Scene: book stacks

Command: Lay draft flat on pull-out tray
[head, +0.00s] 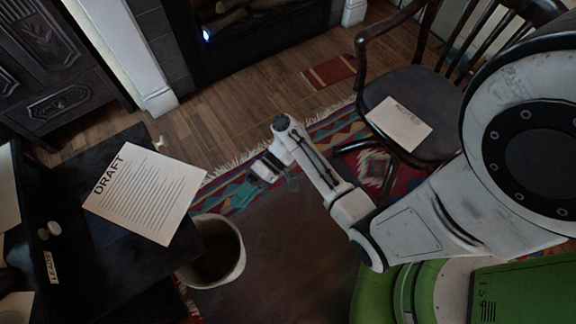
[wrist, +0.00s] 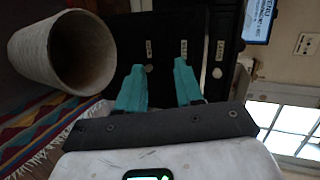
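The draft (head: 150,195) is a white printed sheet headed DRAFT in the head view. It lies flat-looking on the black pull-out tray (head: 100,262) of the desk at left, slightly skewed, and its right corner appears to reach past the tray's edge. A dark blue patch shows beneath it. My gripper (head: 262,172) is to the right of the draft, apart from it, above the rug. In the wrist view, the teal fingers of my gripper (wrist: 160,78) are spread with nothing between them. The draft cannot be made out there.
A whitish waste bin (head: 241,262) stands against the tray's right side; it also shows in the wrist view (wrist: 35,50). A dark chair (head: 385,85) holds another sheet marked NOTES (head: 398,124). A patterned rug (head: 245,190) covers the floor between.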

